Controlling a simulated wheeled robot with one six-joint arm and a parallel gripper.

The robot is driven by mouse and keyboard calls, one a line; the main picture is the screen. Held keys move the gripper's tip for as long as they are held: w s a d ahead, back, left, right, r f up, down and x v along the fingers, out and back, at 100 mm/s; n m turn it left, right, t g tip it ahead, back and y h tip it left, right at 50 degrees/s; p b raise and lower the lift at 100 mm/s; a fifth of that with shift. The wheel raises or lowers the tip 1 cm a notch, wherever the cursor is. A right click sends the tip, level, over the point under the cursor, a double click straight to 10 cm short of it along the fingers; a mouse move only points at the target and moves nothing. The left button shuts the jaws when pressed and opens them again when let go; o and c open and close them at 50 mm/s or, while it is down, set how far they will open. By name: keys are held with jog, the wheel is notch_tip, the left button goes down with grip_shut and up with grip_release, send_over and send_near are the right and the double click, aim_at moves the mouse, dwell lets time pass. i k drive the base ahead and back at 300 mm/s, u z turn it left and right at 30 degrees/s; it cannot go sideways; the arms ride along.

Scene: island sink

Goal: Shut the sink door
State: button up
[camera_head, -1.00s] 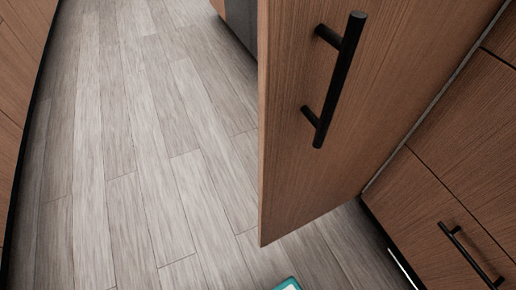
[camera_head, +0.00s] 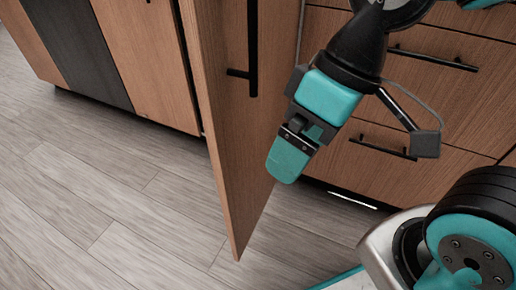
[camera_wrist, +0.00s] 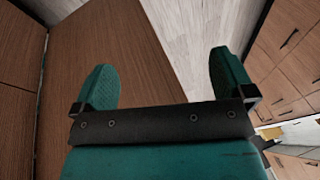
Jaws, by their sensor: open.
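The sink door (camera_head: 228,120) is a brown wood panel with a black bar handle (camera_head: 252,50). It stands swung out from the cabinet, its lower free corner jutting over the floor. My teal and black gripper (camera_head: 287,162) hangs just right of the door in the head view, pointing down. In the wrist view my gripper (camera_wrist: 161,68) has its two fingers wide apart with nothing held. The door panel (camera_wrist: 110,35) lies behind the left finger there, and its edge runs between the fingers. I cannot tell whether a finger touches the door.
Drawers (camera_head: 400,180) with black bar handles are right of the door, close to my arm. More cabinets and a dark panel (camera_head: 80,50) stand at the left. The grey plank floor (camera_head: 110,200) is clear to the left of the door.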

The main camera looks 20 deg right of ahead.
aim_at(243, 53)
jog(key=z, duration=0.1)
jog(key=k, duration=0.55)
jog(key=z, duration=0.65)
